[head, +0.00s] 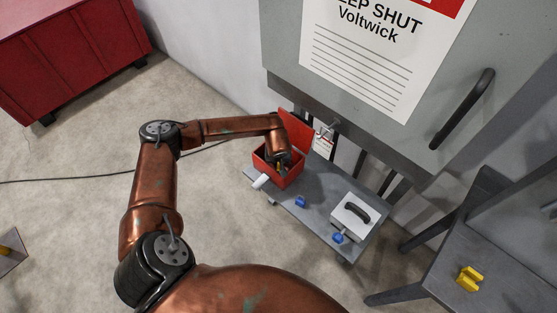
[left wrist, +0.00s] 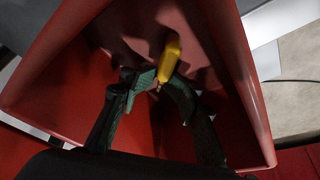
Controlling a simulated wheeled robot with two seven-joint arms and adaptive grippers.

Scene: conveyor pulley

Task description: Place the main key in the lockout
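The red lockout box (head: 263,163) stands on the small grey table with its lid (head: 297,130) open. My left gripper (head: 282,167) reaches down into it from above. In the left wrist view, the red walls of the box (left wrist: 232,85) surround my green gripper fingers (left wrist: 164,84). A yellow-handled key (left wrist: 171,58) lies at the fingertips, its small brass end between them, and the fingers look closed on that end. The yellow handle sticks out past the tips, over the box floor. My right gripper is not in view.
The grey table (head: 315,221) also bears a white box with a black handle (head: 353,215), two blue items (head: 300,202) and a white item (head: 261,181). A grey cabinet (head: 285,45) with a sign rises behind. A yellow object (head: 469,278) sits on another table at right.

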